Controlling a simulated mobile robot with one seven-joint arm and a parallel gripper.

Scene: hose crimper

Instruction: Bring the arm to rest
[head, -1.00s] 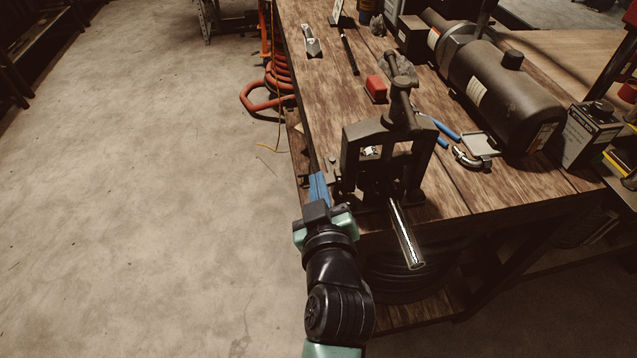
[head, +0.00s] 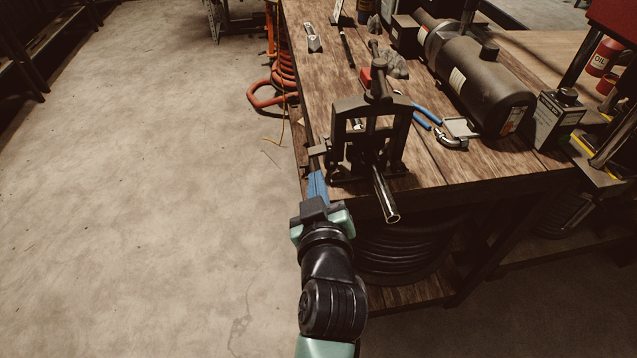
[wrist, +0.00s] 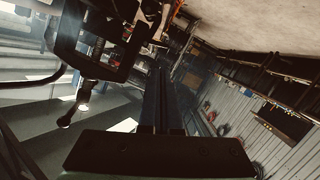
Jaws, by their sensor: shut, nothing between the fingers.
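My gripper (head: 317,186) is at the near left corner of the wooden workbench (head: 430,165), beside the dark hose crimper (head: 368,135). Its blue fingers are closed together and hold nothing. In the wrist view the shut fingers (wrist: 161,100) point away from the camera, with the dark crimper frame (wrist: 92,40) to their left. The crimper stands upright on the bench. A shiny metal tube (head: 385,195) sticks out of its near side, over the bench's front edge. I cannot tell whether the fingertips touch the crimper's left side.
A dark cylindrical tank (head: 485,88), blue-handled pliers (head: 428,115) and a red block (head: 365,76) are on the bench. A coiled orange hose (head: 272,88) hangs at its left edge. Black coils (head: 400,250) lie on the shelf beneath. The concrete floor (head: 150,200) on the left is clear.

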